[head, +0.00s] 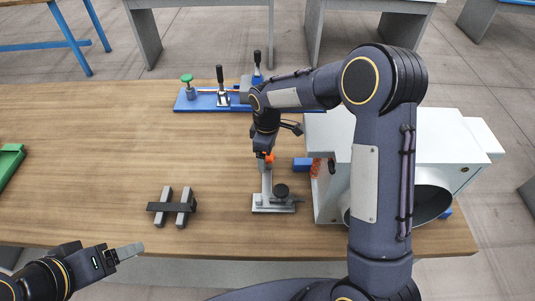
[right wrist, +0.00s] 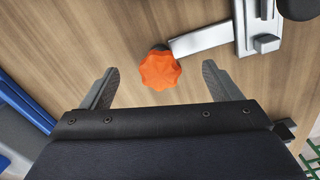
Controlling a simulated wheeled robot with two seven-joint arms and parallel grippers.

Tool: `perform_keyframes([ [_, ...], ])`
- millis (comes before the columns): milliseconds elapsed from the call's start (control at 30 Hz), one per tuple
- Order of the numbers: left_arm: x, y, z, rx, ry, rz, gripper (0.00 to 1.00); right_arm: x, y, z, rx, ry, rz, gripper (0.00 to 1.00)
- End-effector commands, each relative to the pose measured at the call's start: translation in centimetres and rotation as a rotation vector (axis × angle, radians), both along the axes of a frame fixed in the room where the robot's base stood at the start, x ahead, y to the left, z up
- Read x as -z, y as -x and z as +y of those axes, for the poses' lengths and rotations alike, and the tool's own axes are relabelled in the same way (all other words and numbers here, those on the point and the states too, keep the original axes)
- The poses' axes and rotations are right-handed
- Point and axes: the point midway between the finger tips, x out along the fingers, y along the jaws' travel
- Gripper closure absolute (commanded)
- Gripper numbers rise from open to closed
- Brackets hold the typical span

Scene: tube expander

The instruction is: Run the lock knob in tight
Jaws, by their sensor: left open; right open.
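The lock knob is an orange lobed knob (right wrist: 160,70) on the end of a flat grey metal bar (right wrist: 200,39). In the head view a bit of the orange knob (head: 269,158) shows just below my right gripper (head: 265,149), at the top of a grey stand (head: 266,183). In the right wrist view my right gripper (right wrist: 160,72) is open, its two fingers spread on either side of the knob with gaps both sides. I cannot tell how far above the knob they are. My left gripper (head: 128,252) is open and empty near the table's front left edge.
A white machine (head: 440,143) with a round opening stands right of the stand. A blue base (head: 190,104) with levers and a green knob (head: 187,78) is at the back. The wooden table (head: 90,150) is mostly clear there.

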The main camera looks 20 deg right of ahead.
Motion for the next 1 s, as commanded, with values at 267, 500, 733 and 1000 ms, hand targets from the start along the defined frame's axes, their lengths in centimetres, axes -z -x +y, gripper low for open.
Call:
perform_keyframes([
  [267, 0.0, 0.0, 0.0, 0.0, 0.0, 0.0, 0.27, 0.0, 0.0, 0.0, -0.001, 0.0, 0.0, 0.0],
  [500, -0.8, 0.0, 0.0, 0.0, 0.0, 0.0, 0.27, -1.1, 0.0, 0.0, -0.001, -0.001, -0.001, 0.0],
  [733, -2.5, 0.0, 0.0, 0.0, 0.0, 0.0, 0.27, -3.5, 0.0, 0.0, -0.001, 0.0, 0.0, 0.0],
  [1000, -4.4, 0.0, 0.0, 0.0, 0.0, 0.0, 0.27, -6.3, 0.0, 0.0, -0.001, 0.0, -0.001, 0.0],
])
